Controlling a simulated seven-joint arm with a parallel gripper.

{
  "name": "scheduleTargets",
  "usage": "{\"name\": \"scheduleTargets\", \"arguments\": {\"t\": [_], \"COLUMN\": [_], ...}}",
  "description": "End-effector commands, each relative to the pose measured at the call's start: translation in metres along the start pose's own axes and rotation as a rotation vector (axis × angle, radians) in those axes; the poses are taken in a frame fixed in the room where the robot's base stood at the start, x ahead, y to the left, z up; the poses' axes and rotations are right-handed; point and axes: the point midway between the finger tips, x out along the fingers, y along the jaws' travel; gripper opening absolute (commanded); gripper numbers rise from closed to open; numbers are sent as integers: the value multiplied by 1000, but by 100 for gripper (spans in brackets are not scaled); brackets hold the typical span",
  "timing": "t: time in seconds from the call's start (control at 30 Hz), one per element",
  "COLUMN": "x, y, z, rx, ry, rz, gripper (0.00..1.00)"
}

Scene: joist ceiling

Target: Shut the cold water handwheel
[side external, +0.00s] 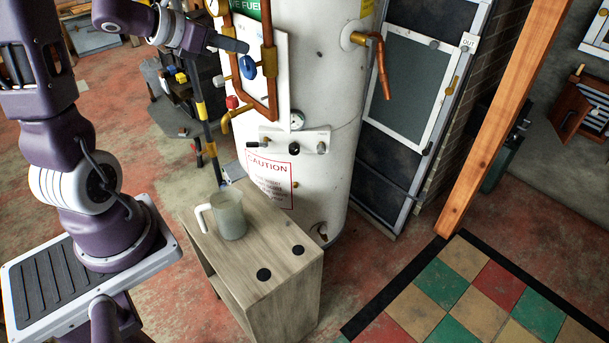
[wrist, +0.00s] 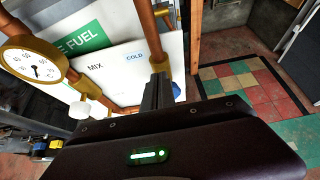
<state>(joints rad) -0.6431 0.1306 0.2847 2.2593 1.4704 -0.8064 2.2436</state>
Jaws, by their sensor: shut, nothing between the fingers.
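The blue handwheel (side external: 248,67) sits on the copper and brass pipework in front of the white tank. In the wrist view a sliver of the blue handwheel (wrist: 178,89) shows beside the dark fingers, near the "COLD" label; the rest is hidden behind them. My gripper (side external: 241,46) is shut and empty, its fingertips just above the blue handwheel in the side view. In the wrist view my gripper (wrist: 157,80) points at the pipe by the wheel. I cannot tell whether the fingers touch the wheel.
A white handwheel (side external: 217,80) and a red handwheel (side external: 232,102) are close by on the pipes. Below, a wooden cabinet (side external: 275,235) carries a jug (side external: 229,218). A wooden post (side external: 500,110) stands right.

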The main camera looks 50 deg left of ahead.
Motion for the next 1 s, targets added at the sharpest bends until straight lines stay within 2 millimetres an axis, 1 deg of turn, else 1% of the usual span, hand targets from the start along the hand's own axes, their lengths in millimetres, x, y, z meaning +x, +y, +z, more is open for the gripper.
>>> {"name": "scheduleTargets", "arguments": {"t": [0.73,0.9,1.0], "x": [2,-1,-8], "y": [-2,-2,-1], "z": [-4,2,0], "rx": [0,2,-1], "ry": [1,0,1], "rz": [0,0,2], "gripper": [0,0,0]}}
